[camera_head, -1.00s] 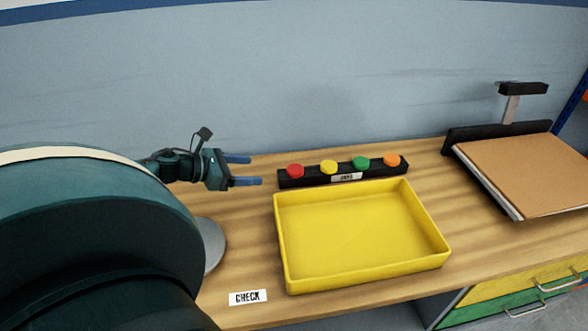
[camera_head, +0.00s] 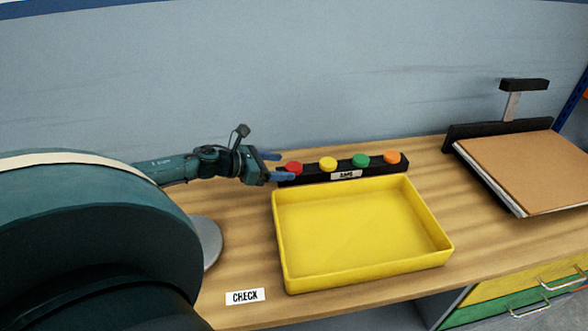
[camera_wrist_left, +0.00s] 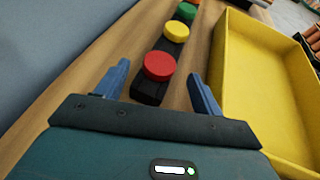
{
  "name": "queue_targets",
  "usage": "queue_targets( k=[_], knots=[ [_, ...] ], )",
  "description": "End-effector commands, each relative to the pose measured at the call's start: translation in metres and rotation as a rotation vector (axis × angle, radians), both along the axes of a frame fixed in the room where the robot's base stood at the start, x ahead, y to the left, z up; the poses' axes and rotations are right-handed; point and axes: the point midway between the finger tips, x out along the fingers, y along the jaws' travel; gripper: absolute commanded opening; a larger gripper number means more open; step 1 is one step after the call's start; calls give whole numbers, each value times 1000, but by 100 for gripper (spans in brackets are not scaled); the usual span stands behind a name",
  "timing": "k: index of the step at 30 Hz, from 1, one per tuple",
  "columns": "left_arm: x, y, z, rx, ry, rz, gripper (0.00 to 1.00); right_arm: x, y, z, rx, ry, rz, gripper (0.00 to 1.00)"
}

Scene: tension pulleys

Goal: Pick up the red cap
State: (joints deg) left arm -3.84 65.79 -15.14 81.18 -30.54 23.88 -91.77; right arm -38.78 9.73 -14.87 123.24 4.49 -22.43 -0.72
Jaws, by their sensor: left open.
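The red cap (camera_head: 293,168) sits at the left end of a black rack (camera_head: 312,175) on the table. It also shows in the left wrist view (camera_wrist_left: 159,66), between and just ahead of the fingertips. My left gripper (camera_head: 277,166) is open, with its blue fingers pointing right at the cap. In the left wrist view my left gripper (camera_wrist_left: 158,77) has one finger on each side of the rack's end, and nothing is gripped. Whether a finger touches the rack cannot be told. My right gripper is not in view.
Yellow (camera_head: 328,164), green (camera_head: 361,160) and orange (camera_head: 392,158) caps stand further right on the rack. A yellow tray (camera_head: 283,245) lies in front of it. A wall rises behind. A CHECK label (camera_head: 245,296) lies at the front left, and a brown board (camera_head: 530,172) at the right.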

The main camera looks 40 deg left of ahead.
Motion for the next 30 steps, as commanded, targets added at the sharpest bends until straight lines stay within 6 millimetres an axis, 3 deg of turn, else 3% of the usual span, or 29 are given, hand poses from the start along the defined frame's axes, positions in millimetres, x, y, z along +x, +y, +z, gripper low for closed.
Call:
queue_targets(
  k=[6,16,30],
  knots=[
    [17,-7,-6,-2,-3,1,68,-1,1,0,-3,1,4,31],
    [20,-9,-8,0,0,1,68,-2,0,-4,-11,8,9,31],
    [20,-9,-8,0,0,0,30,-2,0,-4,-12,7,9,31]
  ],
)
